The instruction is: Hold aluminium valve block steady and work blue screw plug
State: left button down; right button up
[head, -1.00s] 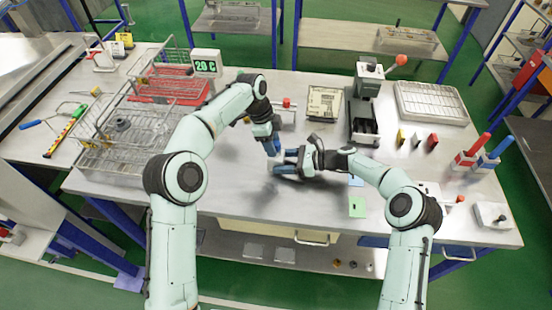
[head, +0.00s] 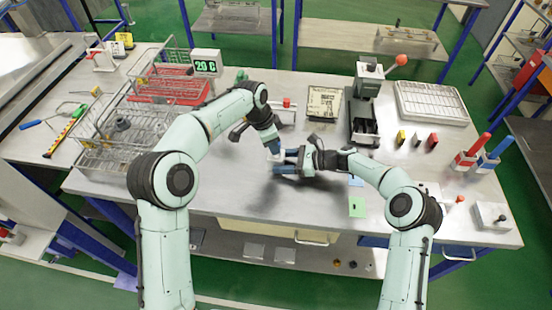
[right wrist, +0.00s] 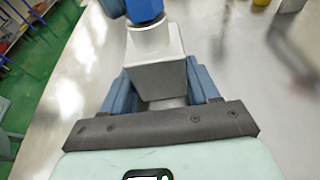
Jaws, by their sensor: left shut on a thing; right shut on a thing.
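The aluminium valve block (right wrist: 158,75) is a pale grey cube between my right gripper's blue fingers (right wrist: 165,85) in the right wrist view. My right gripper is shut on it, above the bench. In the head view the block (head: 275,156) is small and partly covered. The blue screw plug (right wrist: 146,10) is at the block's round top neck, with a dark ring below it; I cannot tell how deep it sits. My left gripper (head: 272,148) comes down from above and is shut on the plug. Its fingertips are mostly hidden in the wrist view.
The steel bench (head: 240,190) is clear around the grippers. Wire baskets (head: 110,135) and a red tray (head: 170,90) are on the left. A press with a red knob (head: 368,100) and a white rack (head: 430,102) stand at the back right. A green note (head: 357,207) lies at the front.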

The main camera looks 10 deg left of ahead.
pick_arm(q)
jog(key=shift+s+n, duration=0.1)
jog(key=shift+n, duration=0.8)
pick_arm(e)
jog(key=shift+f, duration=0.15)
pick_arm(q)
jog(key=shift+d, duration=0.1)
jog(key=n, duration=0.3)
jog(key=shift+s+d+n+t+y, duration=0.2)
jog(key=shift+n+t+y, duration=0.2)
jog(key=n, duration=0.3)
jog(key=shift+d+n+t+y, duration=0.15)
jog(key=shift+n+t+y, duration=0.15)
jog(key=shift+y, duration=0.1)
jog(key=shift+n, duration=0.3)
jog(key=n, duration=0.1)
jog(key=n+y, duration=0.1)
jog(key=n, duration=0.1)
jog(key=shift+d, duration=0.25)
jog(key=n+y, duration=0.1)
jog(key=n, duration=0.4)
jog(key=shift+d, duration=0.15)
